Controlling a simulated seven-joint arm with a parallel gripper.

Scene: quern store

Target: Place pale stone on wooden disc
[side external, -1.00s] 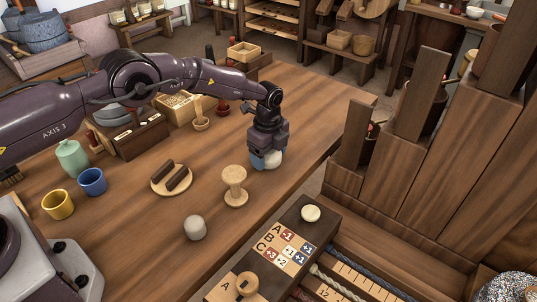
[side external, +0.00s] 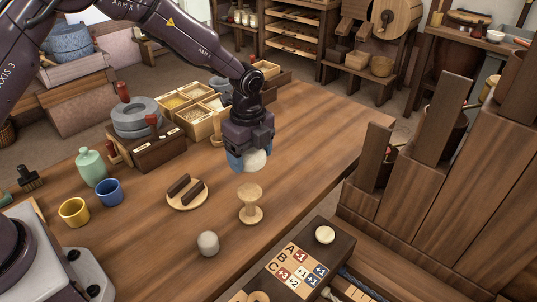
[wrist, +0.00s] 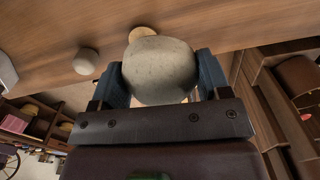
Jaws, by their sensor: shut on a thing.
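My gripper (side external: 250,160) has blue fingers and is shut on a rounded pale stone (side external: 255,161), held in the air above the table. The held stone also shows between the fingers in the wrist view (wrist: 160,72). A flat wooden disc (side external: 173,200) lies on the table to the left of my gripper, with two dark bars on it. A pale wooden spool-shaped stand (side external: 251,205) with a round top is upright just below the held stone in the side view. In the wrist view a round wooden top (wrist: 143,31) is partly hidden behind the stone.
A second, greyish rounded stone (side external: 208,243) stands near the table's front edge. Wooden boxes (side external: 198,123) stand behind. The table right of my gripper is clear.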

